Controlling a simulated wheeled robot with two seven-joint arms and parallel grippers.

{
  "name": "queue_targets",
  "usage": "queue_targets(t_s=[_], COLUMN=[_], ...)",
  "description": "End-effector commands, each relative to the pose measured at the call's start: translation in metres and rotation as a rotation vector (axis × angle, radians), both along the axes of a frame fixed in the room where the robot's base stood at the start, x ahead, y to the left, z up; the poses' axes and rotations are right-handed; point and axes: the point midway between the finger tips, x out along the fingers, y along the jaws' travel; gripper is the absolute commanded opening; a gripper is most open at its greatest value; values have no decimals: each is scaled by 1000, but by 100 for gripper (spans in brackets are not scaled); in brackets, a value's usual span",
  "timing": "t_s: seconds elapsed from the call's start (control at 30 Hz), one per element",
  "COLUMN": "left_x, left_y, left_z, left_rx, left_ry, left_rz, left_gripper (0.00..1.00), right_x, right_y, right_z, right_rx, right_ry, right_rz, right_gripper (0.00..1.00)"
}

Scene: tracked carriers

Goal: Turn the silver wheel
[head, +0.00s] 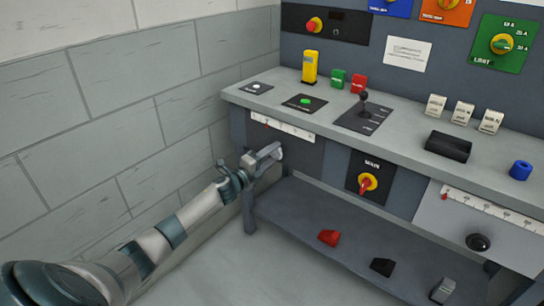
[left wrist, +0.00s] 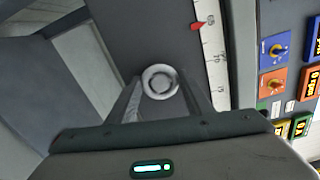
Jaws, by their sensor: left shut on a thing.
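The silver wheel (left wrist: 160,81) is a small round knob with a raised ring, on the dark front panel of the bench. In the left wrist view it sits between the two fingers of my left gripper (left wrist: 159,88), which is shut on it. In the head view my left gripper (head: 268,156) reaches the bench front at its left end, below a white scale (head: 283,127). There the fingers mostly hide the wheel. The scale's red pointer (left wrist: 198,25) shows in the left wrist view. My right gripper is in neither view.
The grey bench top (head: 400,143) overhangs the panel just above my left gripper. A lower shelf (head: 300,213) holds red, black and grey blocks. A red and yellow MAIN switch (head: 367,183) is to the right. A block wall (head: 130,110) stands close on the left.

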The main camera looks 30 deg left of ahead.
Motion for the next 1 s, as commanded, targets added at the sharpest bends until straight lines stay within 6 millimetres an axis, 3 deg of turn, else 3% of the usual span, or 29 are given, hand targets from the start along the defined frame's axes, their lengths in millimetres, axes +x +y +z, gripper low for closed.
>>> queue_targets(t_s=[0.43,0.47,0.53,1.0], left_x=[0,0,0,-4], left_y=[0,0,0,0], left_z=[-2,-2,-2,-1], left_rx=[15,15,15,14], left_ry=[2,2,1,0], left_rz=[1,1,0,-1], left_gripper=[24,48,65,65], right_x=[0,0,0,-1], right_y=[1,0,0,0], right_z=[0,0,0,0], right_rx=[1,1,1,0], right_ry=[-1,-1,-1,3], right_rz=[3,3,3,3], right_gripper=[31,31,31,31])
